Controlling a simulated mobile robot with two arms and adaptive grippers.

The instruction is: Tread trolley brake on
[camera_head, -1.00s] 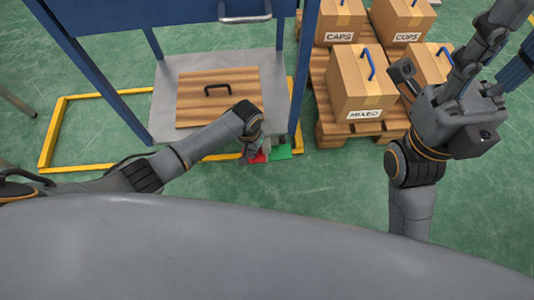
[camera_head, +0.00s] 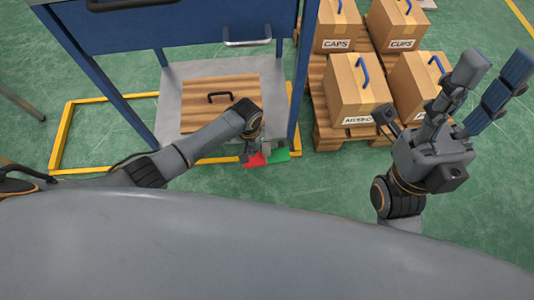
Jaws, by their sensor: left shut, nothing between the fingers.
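The blue trolley (camera_head: 130,115) stands at left centre, with a grey lower shelf (camera_head: 171,92). At its near right foot are a red pedal (camera_head: 255,160) and a green pedal (camera_head: 278,155), side by side just above the floor. My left gripper (camera_head: 246,157) is shut and empty, pointing down at the left edge of the red pedal. I cannot tell whether it touches the pedal. My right gripper (camera_head: 446,104) is raised at the right with its fingers spread, empty and away from the trolley.
A wooden board (camera_head: 195,117) with a black handle lies on the lower shelf. Right of the trolley, several cardboard boxes (camera_head: 350,100) stand on a wooden pallet (camera_head: 330,135). A yellow frame (camera_head: 66,130) is on the green floor around the trolley. The floor before the pallet is clear.

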